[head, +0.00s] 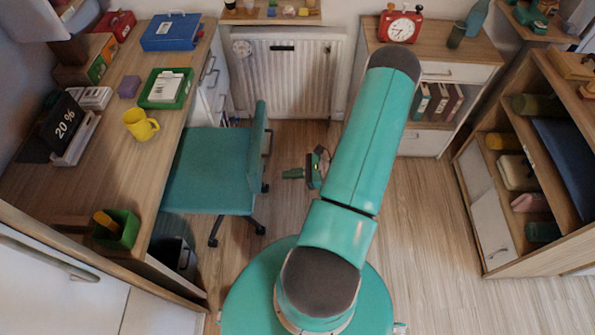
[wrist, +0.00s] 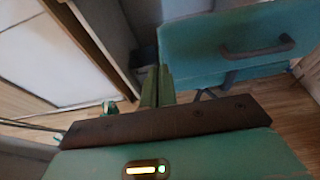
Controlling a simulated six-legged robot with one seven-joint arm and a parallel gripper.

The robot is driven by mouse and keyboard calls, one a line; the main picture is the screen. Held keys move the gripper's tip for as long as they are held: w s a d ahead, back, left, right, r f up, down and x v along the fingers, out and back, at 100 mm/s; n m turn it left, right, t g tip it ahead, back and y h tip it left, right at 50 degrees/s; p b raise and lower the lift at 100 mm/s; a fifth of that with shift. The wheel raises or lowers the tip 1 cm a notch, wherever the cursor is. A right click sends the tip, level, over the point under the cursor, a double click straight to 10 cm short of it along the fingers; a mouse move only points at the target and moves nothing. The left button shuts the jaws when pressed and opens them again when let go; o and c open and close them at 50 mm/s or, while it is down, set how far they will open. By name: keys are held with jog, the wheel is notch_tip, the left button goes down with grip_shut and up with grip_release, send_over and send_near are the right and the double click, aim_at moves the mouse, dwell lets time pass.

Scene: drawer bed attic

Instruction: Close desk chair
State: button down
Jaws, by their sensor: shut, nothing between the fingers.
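The desk chair (head: 208,178) has a teal seat and a dark wheeled base, and stands at the right side of the wooden desk (head: 113,165). The seat's left edge meets the desk's edge in the head view. Its upright backrest (head: 257,150) is on the side away from the desk and has a dark handle. My gripper (head: 286,174) is right of the backrest, apparently apart from it. In the wrist view the backrest (wrist: 205,42) and handle (wrist: 258,48) show ahead and to the right of my gripper (wrist: 157,84). The fingers are together and empty.
A cabinet with a red clock (head: 400,25) stands at the back right, and an open shelf (head: 540,150) at the right. A radiator (head: 285,78) is behind. A dark bin (head: 178,255) stands below the desk. The wooden floor between chair and shelf is mostly clear.

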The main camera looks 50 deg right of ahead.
aim_at(257, 177)
jog(key=x, duration=0.5)
jog(key=r+x, duration=0.1)
jog(key=x, duration=0.1)
jog(key=shift+w+a, duration=0.35)
jog(key=shift+w, duration=0.1)
jog(key=shift+w+a, duration=0.1)
